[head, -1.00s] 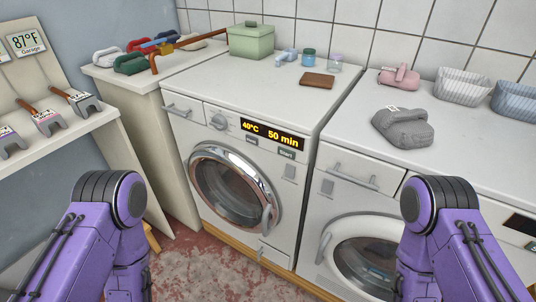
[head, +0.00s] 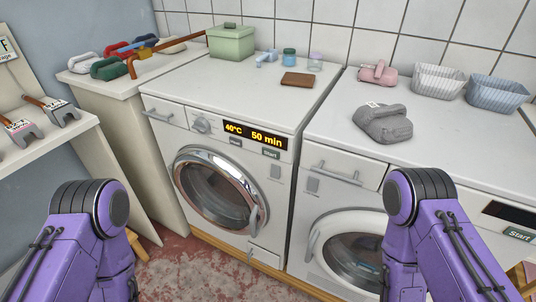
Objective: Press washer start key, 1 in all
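The washer (head: 232,104) stands in the middle of the head view, its round door (head: 213,190) closed. Its lit display (head: 254,134) reads 40°C and 50 min. A small grey start key (head: 271,154) sits below the display at its right end, and another small key (head: 235,142) is below its left end. My purple left arm is at the lower left and my purple right arm at the lower right. Neither gripper shows; both are outside the picture. Nothing of mine touches the washer front.
A second machine (head: 340,176) stands to the right, with a dark panel and a Start key (head: 518,234) further right. A green box (head: 231,43), brown wallet (head: 298,79), grey cloth bundle (head: 383,124) and baskets (head: 438,81) lie on top. Red-grey floor (head: 185,270) is free in front.

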